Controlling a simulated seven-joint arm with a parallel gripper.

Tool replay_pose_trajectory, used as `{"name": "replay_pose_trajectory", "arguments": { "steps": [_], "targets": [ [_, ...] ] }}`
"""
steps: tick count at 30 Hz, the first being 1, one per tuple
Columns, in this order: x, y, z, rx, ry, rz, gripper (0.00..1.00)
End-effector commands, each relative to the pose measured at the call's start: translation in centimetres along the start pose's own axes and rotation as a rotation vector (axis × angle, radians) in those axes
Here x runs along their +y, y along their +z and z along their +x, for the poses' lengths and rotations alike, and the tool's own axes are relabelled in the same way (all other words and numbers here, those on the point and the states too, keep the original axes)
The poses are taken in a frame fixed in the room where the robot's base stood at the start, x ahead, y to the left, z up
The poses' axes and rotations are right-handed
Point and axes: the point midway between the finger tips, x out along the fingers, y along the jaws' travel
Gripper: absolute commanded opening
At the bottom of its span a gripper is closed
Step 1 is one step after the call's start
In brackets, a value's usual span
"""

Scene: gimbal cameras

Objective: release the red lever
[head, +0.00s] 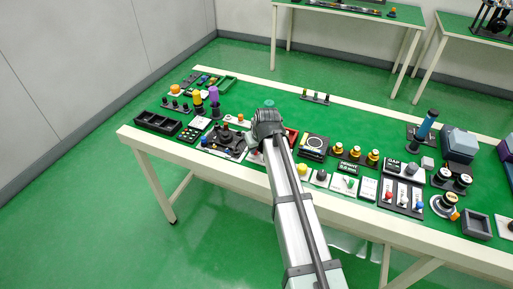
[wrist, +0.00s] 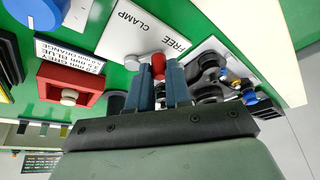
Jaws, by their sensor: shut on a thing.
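The red lever (wrist: 158,62) shows as a red knob between my fingertips in the wrist view. It stands over a white plate (wrist: 118,38) printed CLAMP and FREE, nearer the word FREE. A grey round piece (wrist: 131,62) sits beside it on the plate. My gripper (wrist: 160,77) has its two blue-grey fingers shut on the red lever, one on each side. The lower part of the lever is hidden by the fingers. In the head view my gripper (head: 262,146) is down at the front part of the green table, and my arm hides the lever.

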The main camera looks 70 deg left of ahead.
Motion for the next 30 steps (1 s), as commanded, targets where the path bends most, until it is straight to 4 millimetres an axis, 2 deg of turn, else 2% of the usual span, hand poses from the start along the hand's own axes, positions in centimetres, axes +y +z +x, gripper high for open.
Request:
{"name": "replay_pose_trajectory", "arguments": {
  "steps": [7,8,15,24,30],
  "targets": [
    [0.0,-0.1,0.0,0.001,0.002,0.006,0.0],
    [0.0,-0.1,0.0,0.001,0.002,0.006,0.2],
    [0.0,-0.1,0.0,0.001,0.001,0.006,0.43],
    [0.0,0.0,-0.2,0.001,0.002,0.006,0.44],
    [0.0,0.0,-2.2,0.002,0.002,0.006,0.44]
  ]
}}
